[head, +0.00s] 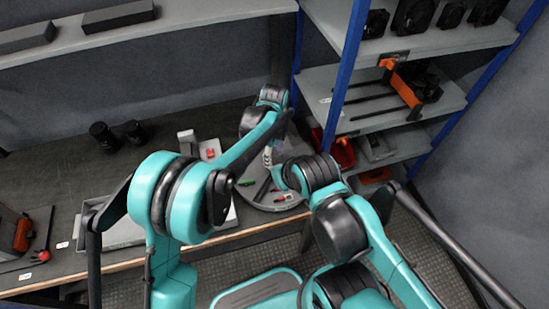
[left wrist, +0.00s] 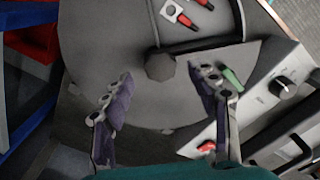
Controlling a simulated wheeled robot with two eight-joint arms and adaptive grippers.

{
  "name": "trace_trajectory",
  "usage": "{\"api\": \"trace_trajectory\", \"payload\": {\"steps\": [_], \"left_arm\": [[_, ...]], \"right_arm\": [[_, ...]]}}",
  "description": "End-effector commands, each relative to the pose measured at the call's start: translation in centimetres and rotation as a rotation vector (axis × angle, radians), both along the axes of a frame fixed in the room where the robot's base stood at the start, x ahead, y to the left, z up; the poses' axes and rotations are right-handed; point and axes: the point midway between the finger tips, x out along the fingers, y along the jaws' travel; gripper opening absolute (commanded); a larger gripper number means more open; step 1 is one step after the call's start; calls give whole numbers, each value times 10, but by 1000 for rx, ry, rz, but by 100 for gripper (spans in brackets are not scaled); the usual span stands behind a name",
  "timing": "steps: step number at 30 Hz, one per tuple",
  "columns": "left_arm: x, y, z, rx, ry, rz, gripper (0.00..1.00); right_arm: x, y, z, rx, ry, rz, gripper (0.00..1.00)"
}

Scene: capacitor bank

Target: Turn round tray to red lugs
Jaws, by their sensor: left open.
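The round grey tray (head: 246,200) lies at the bench's right end, partly hidden by my arms. It fills much of the left wrist view (left wrist: 110,40), with a dark faceted knob (left wrist: 160,65) at its middle and dark dividers. Red-sleeved lugs (left wrist: 184,14) lie in one compartment; red also shows on the tray in the head view (head: 282,198). A green piece (head: 245,183) lies in another part. My left gripper (left wrist: 162,76) is open over the tray, its fingers either side of the knob; contact is unclear. My right gripper cannot be made out.
A blue-post shelf rack (head: 345,75) rises close behind right, with red bins (head: 340,153) low down. A grey tray (head: 120,232) and black cylinders (head: 103,136) are on the bench to the left.

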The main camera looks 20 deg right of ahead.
Motion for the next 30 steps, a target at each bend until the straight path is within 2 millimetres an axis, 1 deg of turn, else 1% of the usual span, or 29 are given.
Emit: {"api": "trace_trajectory", "payload": {"steps": [1, 6, 9, 12, 15, 18, 30], "left_arm": [[0, 0, 13, 0, 0, 0, 59], [0, 0, 50, 0, 0, 0, 59], [0, 0, 68, 0, 0, 0, 59], [0, 0, 80, 0, 0, 0, 59], [0, 0, 87, 1, 1, 0, 59], [0, 0, 90, 1, 1, 0, 59], [0, 0, 90, 0, 0, 0, 59]], "right_arm": [[0, 0, 0, 0, 0, 0, 0], [0, 0, 0, 0, 0, 0, 0], [0, 0, 0, 0, 0, 0, 0], [0, 0, 0, 0, 0, 0, 0], [0, 0, 0, 0, 0, 0, 0], [0, 0, 0, 0, 0, 0, 0], [0, 0, 0, 0, 0, 0, 0]]}}
